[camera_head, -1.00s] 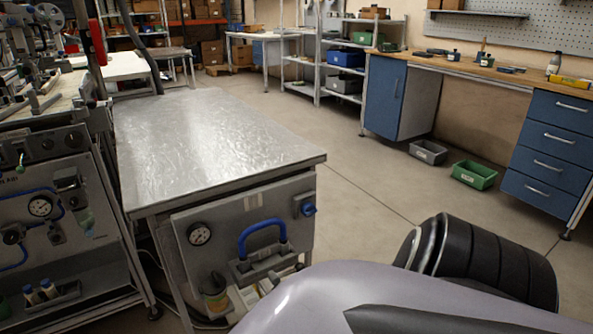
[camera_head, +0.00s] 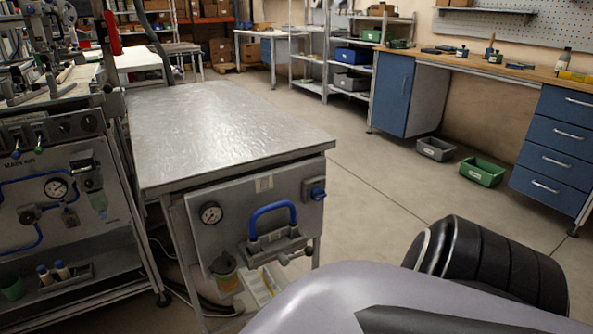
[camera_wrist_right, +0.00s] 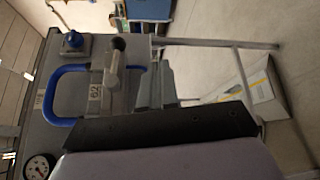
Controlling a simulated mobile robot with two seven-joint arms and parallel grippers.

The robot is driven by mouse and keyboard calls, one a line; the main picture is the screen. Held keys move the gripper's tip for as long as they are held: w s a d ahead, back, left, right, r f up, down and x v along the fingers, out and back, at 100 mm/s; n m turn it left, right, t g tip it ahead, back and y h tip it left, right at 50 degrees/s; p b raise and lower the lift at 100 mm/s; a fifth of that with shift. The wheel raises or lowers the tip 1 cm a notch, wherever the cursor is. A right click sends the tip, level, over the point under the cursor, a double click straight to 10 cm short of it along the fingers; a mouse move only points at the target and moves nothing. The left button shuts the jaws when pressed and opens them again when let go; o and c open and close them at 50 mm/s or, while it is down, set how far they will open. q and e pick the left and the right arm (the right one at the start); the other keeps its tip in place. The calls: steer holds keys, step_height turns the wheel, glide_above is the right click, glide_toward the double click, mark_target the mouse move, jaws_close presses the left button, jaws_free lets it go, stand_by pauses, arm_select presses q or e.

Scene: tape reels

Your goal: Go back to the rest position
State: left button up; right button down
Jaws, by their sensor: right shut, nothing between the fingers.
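My right gripper (camera_wrist_right: 165,125) shows in the right wrist view as a dark housing above a lilac body, shut and empty; its fingertips are hard to make out against the grey parts behind. In front of it is the panel with a blue handle (camera_wrist_right: 70,95), a lever with a black knob (camera_wrist_right: 118,44) and a gauge (camera_wrist_right: 38,166). In the head view, my lilac right arm and a black ribbed part of it cover the lower right, and the right gripper is hidden. My left arm and gripper are not in view.
A bare metal-topped table (camera_head: 225,130) stands in the middle, with the panel (camera_head: 225,240) on its front. A test bench (camera_head: 60,210) is at left. A workbench with blue drawers (camera_head: 552,150) stands at right. Grey (camera_head: 436,149) and green (camera_head: 483,171) bins lie on otherwise open floor.

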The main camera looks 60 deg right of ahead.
steer(key=shift+a, duration=0.45)
stand_by(0.3)
steer(key=s+a+f+m+y, duration=0.1)
steer(key=s+a+y, duration=0.2)
steer(key=a+y, duration=0.3)
steer(key=s+a+f+y, duration=0.1)
steer(key=s+a+y, duration=0.25)
steer(key=a, duration=0.55)
steer(key=s+a+r+t+y, duration=0.2)
steer(key=a+r+y, duration=0.2)
steer(key=r, duration=0.3)
steer(key=s+a+r+t+y, duration=0.1)
steer(key=a+r+t+y, duration=0.1)
steer(key=a+r+y, duration=0.45)
steer(key=w+a+f+t, duration=0.3)
steer(key=w+f+t, duration=0.3)
steer(key=w, duration=0.1)
step_height(320, 180, up, 16)
steer(key=d+p, duration=0.1)
steer(key=p, duration=1.6)
steer(key=shift+s+d+f+n+h+p, duration=0.15)
steer(key=shift+s+d+n+h+p, duration=0.15)
steer(key=shift+s+d+h+p, duration=0.1)
